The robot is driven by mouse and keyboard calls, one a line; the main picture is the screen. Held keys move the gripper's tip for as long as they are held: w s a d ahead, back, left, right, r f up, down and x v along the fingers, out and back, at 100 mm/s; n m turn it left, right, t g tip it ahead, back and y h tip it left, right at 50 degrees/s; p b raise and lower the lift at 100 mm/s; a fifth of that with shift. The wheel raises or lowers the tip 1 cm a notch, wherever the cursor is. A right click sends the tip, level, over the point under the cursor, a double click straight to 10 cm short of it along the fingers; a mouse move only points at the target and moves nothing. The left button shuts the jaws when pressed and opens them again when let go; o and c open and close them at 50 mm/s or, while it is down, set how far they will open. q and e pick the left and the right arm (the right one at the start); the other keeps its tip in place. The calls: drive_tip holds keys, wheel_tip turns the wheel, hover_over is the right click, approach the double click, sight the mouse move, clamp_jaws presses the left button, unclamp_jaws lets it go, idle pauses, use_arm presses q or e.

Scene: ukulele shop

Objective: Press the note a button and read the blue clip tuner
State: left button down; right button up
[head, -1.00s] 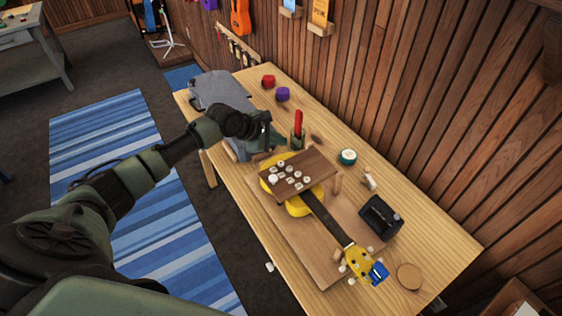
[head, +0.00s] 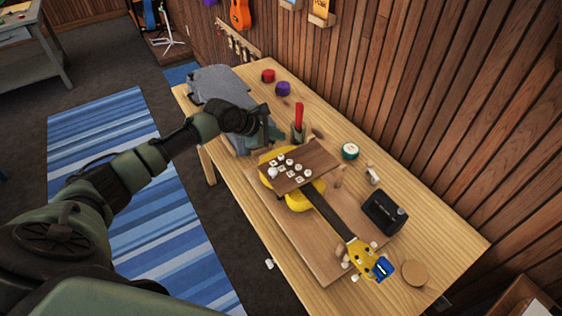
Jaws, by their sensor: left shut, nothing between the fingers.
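A yellow ukulele (head: 301,201) lies on a brown board on the workbench, its head toward the front right. A dark wooden panel with several white note buttons (head: 288,166) sits over its body; the letters are too small to read. The blue clip tuner (head: 382,268) is clipped on the ukulele's head; I cannot read its display. My left gripper (head: 272,135) is shut and empty, just behind and left of the button panel, apart from it. My right gripper is not in view.
The workbench (head: 445,231) stands against a wooden wall. A red screwdriver (head: 298,117) stands upright in a holder near my left gripper. A black box (head: 384,211), a green-rimmed tin (head: 349,151) and a round coaster (head: 415,273) lie right of the ukulele. Grey cloth (head: 216,84) covers the far end.

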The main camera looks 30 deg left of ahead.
sight(278, 158)
use_arm(q)
wheel_tip(278, 158, down, 3)
drive_tip(key=shift+f+b, duration=0.1)
drive_tip(key=shift+b, duration=1.1)
drive_tip(key=shift+f, duration=1.05)
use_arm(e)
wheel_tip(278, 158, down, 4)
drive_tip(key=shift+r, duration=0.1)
use_arm(q)
drive_tip(key=shift+f, duration=0.2)
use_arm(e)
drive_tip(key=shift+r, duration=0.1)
use_arm(q)
drive_tip(key=shift+f, duration=0.2)
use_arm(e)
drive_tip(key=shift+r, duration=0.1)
use_arm(q)
drive_tip(key=shift+f, duration=0.6)
idle(0.3)
drive_tip(key=shift+r, duration=0.1)
drive_tip(key=shift+r+p, duration=0.9)
drive_tip(key=shift+p, duration=0.4)
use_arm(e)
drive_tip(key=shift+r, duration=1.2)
